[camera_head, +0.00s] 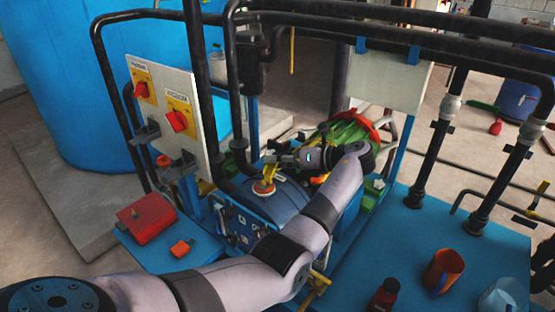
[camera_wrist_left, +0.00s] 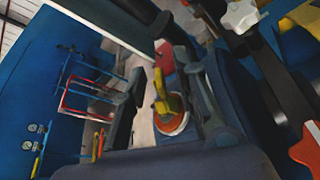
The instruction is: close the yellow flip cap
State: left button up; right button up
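The yellow flip cap (camera_head: 268,173) stands raised above a round orange and white neck (camera_head: 263,188) on top of the blue machine. In the left wrist view the yellow cap (camera_wrist_left: 161,92) is tilted up from its orange base (camera_wrist_left: 172,123). My left gripper (camera_head: 272,157) reaches in from the right, just above and behind the cap. In the wrist view its dark fingers (camera_wrist_left: 165,95) are apart, with the cap showing between them. I cannot tell whether a finger touches the cap. My right gripper is not in view.
A white panel with red switches (camera_head: 160,105) stands left of the machine, and black pipes (camera_head: 205,90) rise close by. A green and red object (camera_head: 352,130) sits behind my wrist.

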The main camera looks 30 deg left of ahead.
pick_arm(q)
jog(key=shift+c, duration=0.4)
grip_shut()
